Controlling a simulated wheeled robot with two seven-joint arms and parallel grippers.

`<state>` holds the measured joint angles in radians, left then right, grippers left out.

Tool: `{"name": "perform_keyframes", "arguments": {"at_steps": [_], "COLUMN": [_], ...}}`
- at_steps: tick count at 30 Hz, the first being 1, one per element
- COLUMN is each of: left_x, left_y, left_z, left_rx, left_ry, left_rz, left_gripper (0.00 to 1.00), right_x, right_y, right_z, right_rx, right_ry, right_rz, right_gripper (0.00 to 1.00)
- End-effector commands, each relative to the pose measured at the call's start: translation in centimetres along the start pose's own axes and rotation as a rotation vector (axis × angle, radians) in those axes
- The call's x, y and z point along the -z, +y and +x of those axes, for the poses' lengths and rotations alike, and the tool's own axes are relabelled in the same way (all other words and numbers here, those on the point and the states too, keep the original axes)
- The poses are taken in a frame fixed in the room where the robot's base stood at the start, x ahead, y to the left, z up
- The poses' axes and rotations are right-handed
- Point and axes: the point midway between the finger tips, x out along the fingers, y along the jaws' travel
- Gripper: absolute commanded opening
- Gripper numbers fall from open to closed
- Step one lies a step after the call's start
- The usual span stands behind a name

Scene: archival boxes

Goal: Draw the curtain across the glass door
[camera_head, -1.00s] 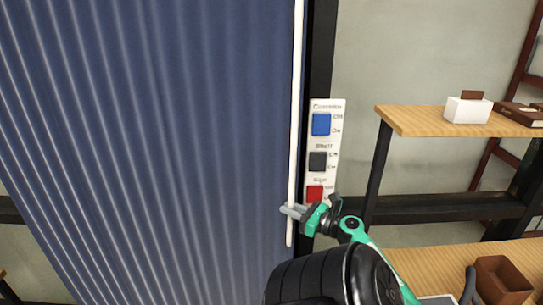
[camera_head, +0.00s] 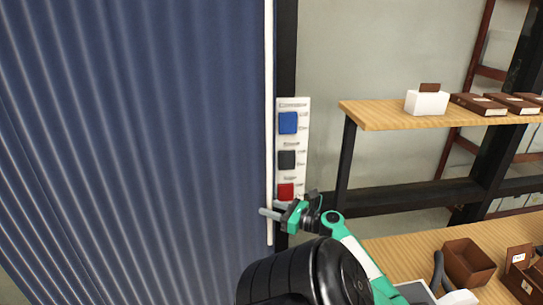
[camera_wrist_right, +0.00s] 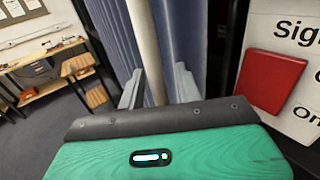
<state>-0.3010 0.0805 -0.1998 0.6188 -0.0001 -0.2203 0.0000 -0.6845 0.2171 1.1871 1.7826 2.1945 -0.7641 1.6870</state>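The blue pleated curtain (camera_head: 130,130) fills the left of the head view. Its right edge is at a thin white upright rod (camera_head: 269,100) beside a dark post (camera_head: 287,50). My right gripper (camera_head: 272,211) is at the rod's lower part. Blue curtain folds (camera_wrist_right: 190,35) show behind. I see no glass of the door; the curtain may hide it. My left gripper is not in view.
A white panel with blue, black and red switches (camera_head: 291,150) is just right of the rod, close to my right gripper. Wooden shelves (camera_head: 390,113) with a white box (camera_head: 427,102) and brown boxes (camera_head: 468,262) stand to the right.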

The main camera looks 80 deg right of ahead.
Motion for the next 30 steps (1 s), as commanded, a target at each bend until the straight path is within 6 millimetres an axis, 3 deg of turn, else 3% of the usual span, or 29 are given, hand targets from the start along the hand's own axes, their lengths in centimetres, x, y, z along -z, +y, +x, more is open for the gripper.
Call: {"name": "perform_keyframes", "arguments": {"at_steps": [4,8,15,21,30], "left_x": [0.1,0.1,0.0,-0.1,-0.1], "left_y": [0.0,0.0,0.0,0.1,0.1], "left_z": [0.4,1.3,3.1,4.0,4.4], "left_rx": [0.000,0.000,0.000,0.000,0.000], "left_ry": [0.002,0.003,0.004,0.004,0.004], "left_rz": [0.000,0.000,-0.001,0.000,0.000], "left_gripper": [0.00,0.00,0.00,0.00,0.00], "right_x": [0.2,0.4,0.5,0.3,0.1], "right_y": [0.0,0.0,-0.1,-0.1,-0.1], "right_z": [-0.7,-2.8,-8.5,-12.1,-14.0], "right_rx": [0.001,0.003,0.004,0.003,0.001], "right_ry": [0.000,0.001,0.002,0.001,0.000], "right_rz": [0.001,0.001,0.001,0.001,0.000], "right_gripper": [0.35,0.35,0.35,0.35,0.35]}}
